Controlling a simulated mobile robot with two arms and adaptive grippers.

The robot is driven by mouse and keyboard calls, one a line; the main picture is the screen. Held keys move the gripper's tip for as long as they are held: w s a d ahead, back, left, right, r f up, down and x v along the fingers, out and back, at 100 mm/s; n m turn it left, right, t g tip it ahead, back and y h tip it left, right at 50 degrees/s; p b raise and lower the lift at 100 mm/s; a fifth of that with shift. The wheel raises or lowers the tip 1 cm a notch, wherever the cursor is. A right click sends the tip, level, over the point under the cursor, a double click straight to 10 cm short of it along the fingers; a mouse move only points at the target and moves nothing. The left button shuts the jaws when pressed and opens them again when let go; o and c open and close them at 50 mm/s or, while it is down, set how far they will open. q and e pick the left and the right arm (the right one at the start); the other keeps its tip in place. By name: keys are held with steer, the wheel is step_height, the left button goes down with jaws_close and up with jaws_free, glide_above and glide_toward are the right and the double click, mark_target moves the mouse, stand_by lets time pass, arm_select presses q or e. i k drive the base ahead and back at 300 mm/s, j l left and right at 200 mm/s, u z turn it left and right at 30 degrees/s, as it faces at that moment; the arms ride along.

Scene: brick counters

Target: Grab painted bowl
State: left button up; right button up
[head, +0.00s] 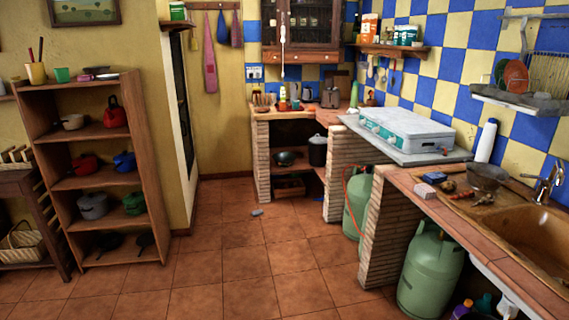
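Neither of my grippers shows in the head view. A dark greyish bowl (487,178) sits on the brick counter at the right, beside the sink. Another dark, rounded bowl-like vessel (285,158) sits on the shelf under the far corner counter, left of a dark pot. Both are too small and dim to tell whether they are painted.
A wooden shelf (143,165) with several pots stands at the left. A gas stove (405,128), sink (530,235) and green gas cylinder (430,270) are at the right. A small grey item (257,212) lies on the otherwise open tiled floor (240,265).

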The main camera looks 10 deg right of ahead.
mark_target(283, 159)
steer(key=i+z, duration=0.2)
steer(key=i, duration=0.55)
steer(key=i+z, duration=0.1)
steer(key=i, duration=2.1)
